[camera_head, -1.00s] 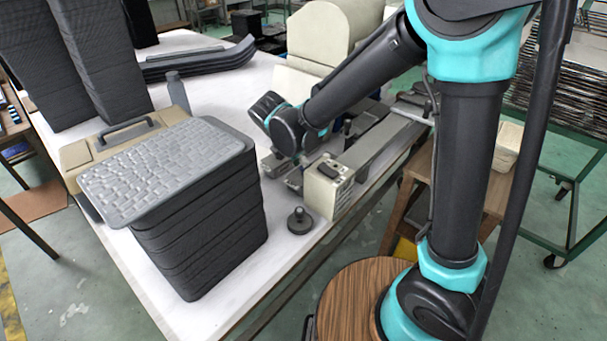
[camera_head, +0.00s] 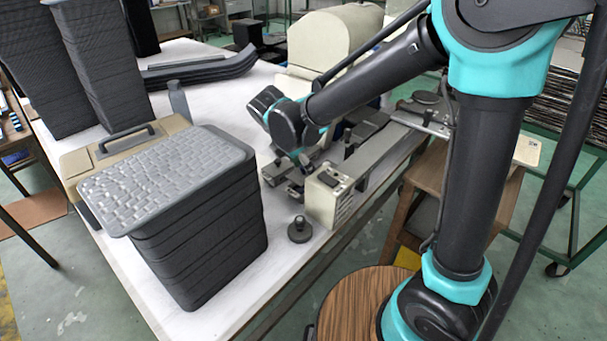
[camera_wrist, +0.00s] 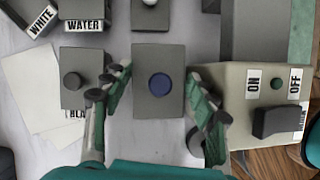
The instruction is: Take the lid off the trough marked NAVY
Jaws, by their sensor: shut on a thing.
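In the wrist view my gripper (camera_wrist: 160,88) has one finger on each side of a grey rectangular lid (camera_wrist: 158,57) with a round dark blue knob (camera_wrist: 161,84). It is shut on this lid. No NAVY marking shows; whatever is under the lid is hidden, and I cannot tell how high the lid sits. In the head view my arm hides the lid, and the fingertips are hard to make out.
Left of the lid is a grey lidded trough (camera_wrist: 85,60) with a partly covered label starting "BLA". Containers marked WATER (camera_wrist: 83,25) and WHITE (camera_wrist: 42,22) are beyond. A beige ON/OFF switch box (camera_wrist: 240,75) stands close right. A tall dark stack (camera_head: 205,240) stands left in the head view.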

